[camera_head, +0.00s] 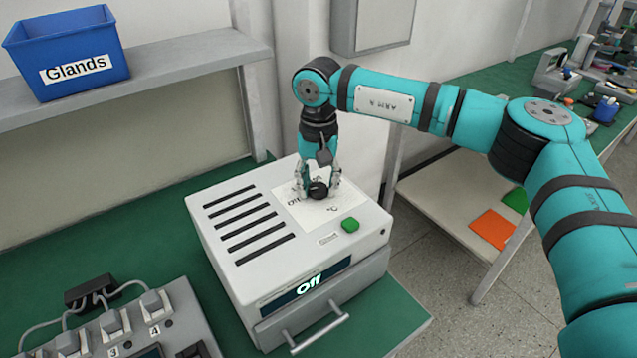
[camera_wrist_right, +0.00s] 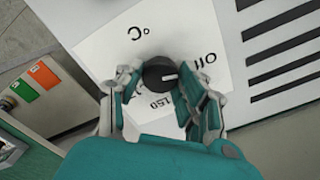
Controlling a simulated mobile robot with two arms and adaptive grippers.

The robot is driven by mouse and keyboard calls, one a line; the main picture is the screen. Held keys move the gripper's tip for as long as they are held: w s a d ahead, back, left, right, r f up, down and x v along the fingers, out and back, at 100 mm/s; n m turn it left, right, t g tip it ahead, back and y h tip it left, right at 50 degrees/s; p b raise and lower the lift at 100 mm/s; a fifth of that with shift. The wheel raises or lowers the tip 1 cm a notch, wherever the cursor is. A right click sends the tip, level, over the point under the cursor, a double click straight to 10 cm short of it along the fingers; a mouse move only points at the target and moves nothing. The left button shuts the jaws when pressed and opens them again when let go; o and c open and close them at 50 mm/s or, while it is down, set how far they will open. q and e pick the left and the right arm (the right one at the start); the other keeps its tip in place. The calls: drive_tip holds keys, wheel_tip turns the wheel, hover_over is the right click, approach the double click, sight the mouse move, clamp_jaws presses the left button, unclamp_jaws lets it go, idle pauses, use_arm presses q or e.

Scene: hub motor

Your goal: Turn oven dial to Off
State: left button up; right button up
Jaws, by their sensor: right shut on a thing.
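The oven (camera_head: 235,275) is a white box on the green bench, and its front display (camera_head: 308,285) reads "Off". The black dial (camera_head: 318,190) sits on a white label plate on the oven's top. My right gripper (camera_head: 319,186) comes down from above with its fingers on either side of the dial, shut on it. In the right wrist view the dial (camera_wrist_right: 159,73) sits between the two fingertips, and its white pointer mark faces right, toward the "Off" lettering (camera_wrist_right: 205,66). Some of the label's lettering is hidden by the fingers. My left gripper is in neither view.
A green button (camera_head: 350,225) is on the oven top near the dial, and a drawer handle (camera_head: 316,334) is on the front. A grey device with switches (camera_head: 130,325) stands at the lower left. A blue "Glands" bin (camera_head: 68,50) is on a shelf.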

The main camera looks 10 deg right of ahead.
sight(319, 187)
drive_tip(key=o, duration=1.2)
drive_tip(key=shift+c, duration=0.2)
wheel_tip(319, 187, up, 12)
